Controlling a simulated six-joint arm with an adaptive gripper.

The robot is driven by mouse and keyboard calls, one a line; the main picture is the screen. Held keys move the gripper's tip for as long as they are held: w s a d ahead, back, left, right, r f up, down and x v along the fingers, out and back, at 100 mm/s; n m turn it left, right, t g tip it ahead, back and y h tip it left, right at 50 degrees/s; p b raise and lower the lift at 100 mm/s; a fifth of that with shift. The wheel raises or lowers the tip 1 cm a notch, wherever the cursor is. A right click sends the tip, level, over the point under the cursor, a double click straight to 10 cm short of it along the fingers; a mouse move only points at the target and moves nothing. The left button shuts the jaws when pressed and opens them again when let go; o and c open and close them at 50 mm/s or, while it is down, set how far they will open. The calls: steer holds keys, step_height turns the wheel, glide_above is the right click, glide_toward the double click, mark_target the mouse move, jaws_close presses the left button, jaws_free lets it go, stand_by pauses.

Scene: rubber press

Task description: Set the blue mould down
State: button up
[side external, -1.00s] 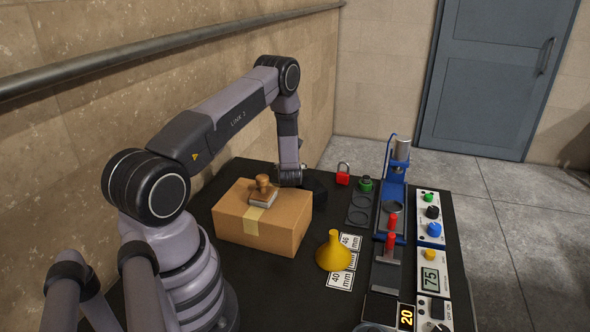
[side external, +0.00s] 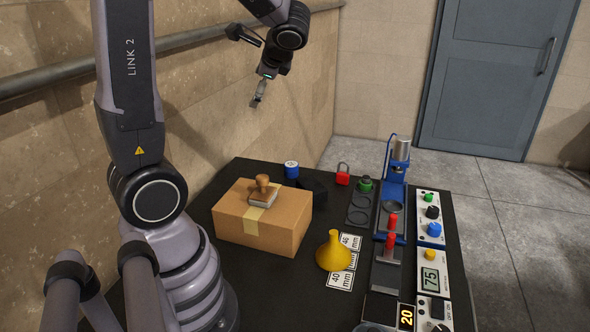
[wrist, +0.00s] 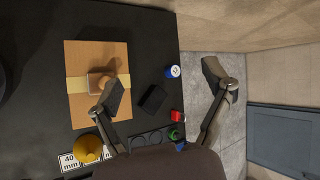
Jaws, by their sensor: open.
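The blue mould (side external: 291,169) is a small blue cylinder with a pale top. It stands upright on the dark table behind the cardboard box, near the wall side. In the wrist view the blue mould (wrist: 173,71) sits near the table's edge, beside a black block. My gripper (side external: 257,103) is raised well above the table, up and to the left of the mould in the side view. In the wrist view my gripper (wrist: 168,90) has its fingers wide apart with nothing held between them.
A cardboard box (side external: 245,233) carries a wooden stamp (side external: 262,190). A black block (side external: 314,188) is close to the mould, with a red padlock (side external: 343,174) beyond it. A yellow funnel (side external: 332,252), a blue press (side external: 392,190) and control boxes (side external: 431,217) stand farther right.

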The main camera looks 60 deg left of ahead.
steer(key=s+d+r+n+t+h, duration=0.1)
steer(key=s+d+n+t+h, duration=0.1)
steer(key=d, duration=0.7)
steer(key=s+d+r+n+t+h, duration=0.2)
steer(key=s+d+n+t+h, duration=0.1)
steer(key=s+d+h, duration=0.4)
steer(key=s+d+t, duration=0.1)
steer(key=d, duration=0.2)
steer(key=shift+d+r, duration=0.15)
steer(key=shift+d, duration=0.15)
